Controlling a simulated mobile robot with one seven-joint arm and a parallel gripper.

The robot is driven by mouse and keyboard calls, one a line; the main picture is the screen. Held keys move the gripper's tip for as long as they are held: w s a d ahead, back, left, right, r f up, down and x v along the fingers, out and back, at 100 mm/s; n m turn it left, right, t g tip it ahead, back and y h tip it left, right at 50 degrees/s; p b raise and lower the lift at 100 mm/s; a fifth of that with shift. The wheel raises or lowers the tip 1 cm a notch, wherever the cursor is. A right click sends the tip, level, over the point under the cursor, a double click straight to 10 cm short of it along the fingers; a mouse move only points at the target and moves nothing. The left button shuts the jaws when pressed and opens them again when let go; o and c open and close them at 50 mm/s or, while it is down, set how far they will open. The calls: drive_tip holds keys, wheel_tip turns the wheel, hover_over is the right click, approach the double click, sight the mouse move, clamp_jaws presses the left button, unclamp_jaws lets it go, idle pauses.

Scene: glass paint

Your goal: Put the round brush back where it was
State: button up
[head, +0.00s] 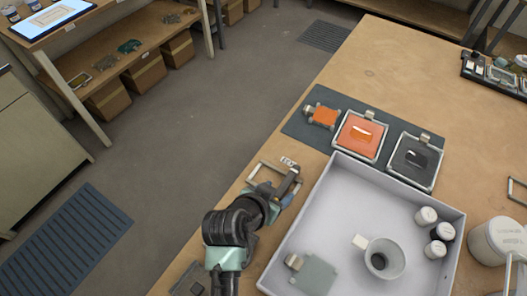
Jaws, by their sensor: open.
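My gripper (288,184) is over the left edge of the wooden table, just left of the white tray. Its jaws are open, though the fingers are small and partly hidden by my wrist. A thin metal frame (254,172) lies on the table by the fingers, partly covered by my arm. A small pale piece with dark marks (289,162) shows at the frame's far side. I cannot make out for sure which thing is the round brush; it may be hidden by my gripper or too small to tell.
A large white mug (497,240) stands at right.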

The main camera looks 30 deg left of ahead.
drive_tip(key=b+v, duration=0.1)
drive_tip(key=v, duration=0.9)
